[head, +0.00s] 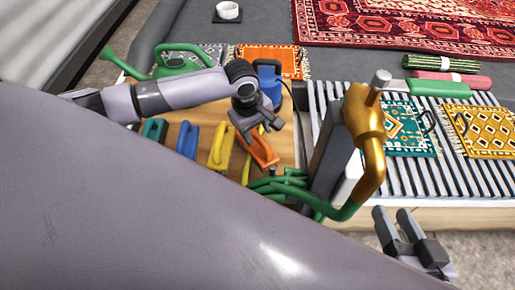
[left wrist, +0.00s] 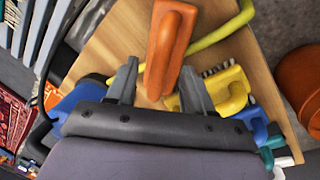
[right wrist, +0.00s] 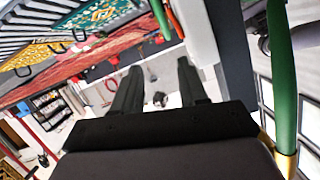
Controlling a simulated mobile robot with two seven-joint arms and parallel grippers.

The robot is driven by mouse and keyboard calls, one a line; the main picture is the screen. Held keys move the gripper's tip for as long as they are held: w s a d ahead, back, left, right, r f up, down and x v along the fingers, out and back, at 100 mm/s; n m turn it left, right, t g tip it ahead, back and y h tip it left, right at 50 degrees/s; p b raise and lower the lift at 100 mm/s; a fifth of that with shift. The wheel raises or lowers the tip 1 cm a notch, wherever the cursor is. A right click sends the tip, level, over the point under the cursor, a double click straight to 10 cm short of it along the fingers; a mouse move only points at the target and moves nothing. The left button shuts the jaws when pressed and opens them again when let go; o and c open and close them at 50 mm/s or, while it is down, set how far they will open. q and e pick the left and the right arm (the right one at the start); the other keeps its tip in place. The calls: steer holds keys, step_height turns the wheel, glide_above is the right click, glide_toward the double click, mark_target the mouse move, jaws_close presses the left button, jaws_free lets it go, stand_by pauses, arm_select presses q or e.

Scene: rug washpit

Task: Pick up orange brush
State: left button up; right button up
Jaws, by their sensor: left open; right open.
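The orange brush (head: 260,153) lies on the wooden board, to the right of a yellow brush. In the left wrist view the orange brush (left wrist: 170,48) is between and just beyond the fingertips of my left gripper (left wrist: 161,78). My left gripper (head: 257,127) is open and hovers over the brush's far end in the head view, with nothing held. Whether it touches the brush cannot be told. My right gripper (head: 395,222) is open and empty, in front of the slatted rack at the lower right; it also shows in the right wrist view (right wrist: 158,80).
A yellow brush (head: 222,146), blue brush (head: 187,139) and teal brush (head: 154,130) stand left of the orange one. A green hose (head: 280,187) and a gold nozzle (head: 366,135) on a dark post are to its right. A blue object (head: 268,78) and green watering can (head: 180,62) are behind.

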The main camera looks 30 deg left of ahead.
mark_target(258, 137)
arm_select(q)
steer(key=f, duration=0.1)
steer(key=f+b, duration=0.2)
steer(key=shift+w+d+f, duration=0.2)
steer(key=shift+w+f, duration=0.05)
steer(key=shift+f, duration=0.05)
steer(key=shift+w+f, duration=0.1)
steer(key=shift+f, duration=0.15)
arm_select(e)
steer(key=shift+s+d+n+t, duration=0.25)
steer(key=shift+d+n+t, duration=0.3)
steer(key=shift+d, duration=0.3)
arm_select(q)
jaws_close()
steer(key=shift+r, duration=0.1)
